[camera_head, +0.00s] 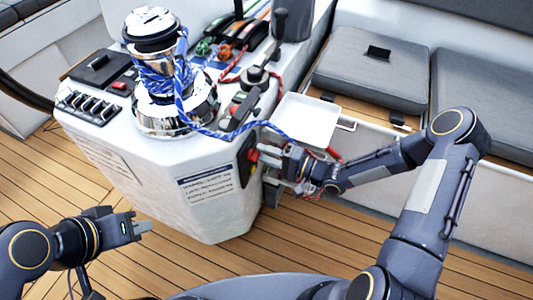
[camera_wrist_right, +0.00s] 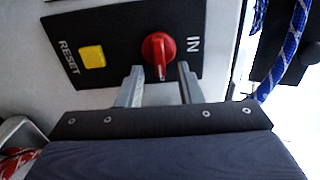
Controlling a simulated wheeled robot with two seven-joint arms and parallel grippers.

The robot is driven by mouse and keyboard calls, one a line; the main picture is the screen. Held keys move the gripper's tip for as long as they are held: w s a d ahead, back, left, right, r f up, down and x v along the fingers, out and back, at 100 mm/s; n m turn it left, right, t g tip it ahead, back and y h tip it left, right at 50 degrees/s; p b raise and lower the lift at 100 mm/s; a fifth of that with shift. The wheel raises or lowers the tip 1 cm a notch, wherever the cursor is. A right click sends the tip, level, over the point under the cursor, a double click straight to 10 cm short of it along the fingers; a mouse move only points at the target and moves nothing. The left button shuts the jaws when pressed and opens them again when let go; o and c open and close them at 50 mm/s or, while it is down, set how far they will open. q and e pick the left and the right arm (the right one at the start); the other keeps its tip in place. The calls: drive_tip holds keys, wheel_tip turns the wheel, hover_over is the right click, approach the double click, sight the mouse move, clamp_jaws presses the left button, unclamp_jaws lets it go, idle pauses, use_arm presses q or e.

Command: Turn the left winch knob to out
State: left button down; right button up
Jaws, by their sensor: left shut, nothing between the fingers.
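A red knob (camera_wrist_right: 158,48) sits on a black panel (camera_wrist_right: 115,22) on the side of the white console, with its pointer end toward my gripper. The label IN is to its right in the right wrist view; no OUT label shows. My right gripper (camera_wrist_right: 160,72) is open, its two fingers on either side of the knob's pointer end; I cannot tell whether they touch it. My left gripper (camera_head: 141,228) is shut and empty, low at the left.
A yellow RESET button (camera_wrist_right: 93,56) is beside the knob. A chrome winch (camera_head: 172,105) wrapped with blue rope stands on the console; the rope runs down past my right gripper. A white tray (camera_head: 306,118) and grey seat cushions (camera_head: 370,70) lie to the right. Wooden floor (camera_head: 90,185) is clear.

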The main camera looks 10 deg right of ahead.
drive_tip(key=v, duration=0.7)
drive_tip(key=shift+s+d+p, duration=0.2)
drive_tip(key=shift+d+p, duration=0.15)
drive_tip(key=shift+p, duration=0.1)
